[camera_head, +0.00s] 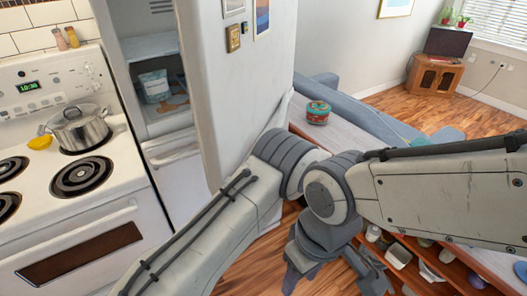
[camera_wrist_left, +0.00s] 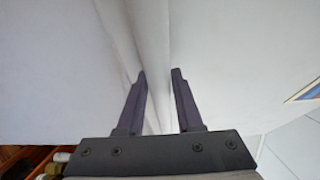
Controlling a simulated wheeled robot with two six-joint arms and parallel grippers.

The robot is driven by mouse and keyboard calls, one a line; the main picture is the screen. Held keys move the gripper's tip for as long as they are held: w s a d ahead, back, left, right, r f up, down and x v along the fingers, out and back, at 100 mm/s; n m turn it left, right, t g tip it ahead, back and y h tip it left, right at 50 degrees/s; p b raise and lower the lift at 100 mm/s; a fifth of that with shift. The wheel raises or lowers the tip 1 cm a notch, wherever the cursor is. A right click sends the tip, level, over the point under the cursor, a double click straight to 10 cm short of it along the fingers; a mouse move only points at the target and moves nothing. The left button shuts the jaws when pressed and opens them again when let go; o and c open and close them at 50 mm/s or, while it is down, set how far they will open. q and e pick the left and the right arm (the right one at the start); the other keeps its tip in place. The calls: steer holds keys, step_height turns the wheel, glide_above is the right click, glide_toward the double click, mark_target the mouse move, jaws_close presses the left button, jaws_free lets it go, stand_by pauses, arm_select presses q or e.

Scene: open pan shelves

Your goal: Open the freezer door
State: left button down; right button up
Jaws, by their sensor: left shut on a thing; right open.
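The white freezer door (camera_head: 245,95), with magnets and pictures on its front, stands open; part of the freezer interior (camera_head: 150,50) shows to its left. In the left wrist view, my left gripper (camera_wrist_left: 158,75) has its two dark fingers either side of a narrow white edge of the door (camera_wrist_left: 235,60) and is shut on it. In the head view the left gripper is hidden. My right gripper (camera_head: 330,278) is open and empty, low at the bottom middle, away from the door and partly cut off by the frame.
A white tub (camera_head: 154,86) stands inside the freezer. A closed lower door (camera_head: 182,190) is below. A stove (camera_head: 75,215) with a steel pot (camera_head: 78,128) stands at left. A red-and-green tin (camera_head: 318,112) sits on a counter behind my arms, above shelves (camera_head: 430,262) of dishes.

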arm_select(q)
steer(key=shift+s+d, duration=0.1)
steer(key=shift+d, duration=0.25)
arm_select(e)
steer(key=shift+d, duration=0.2)
arm_select(q)
steer(key=c, duration=0.6)
jaws_free()
steer(key=shift+o, duration=0.2)
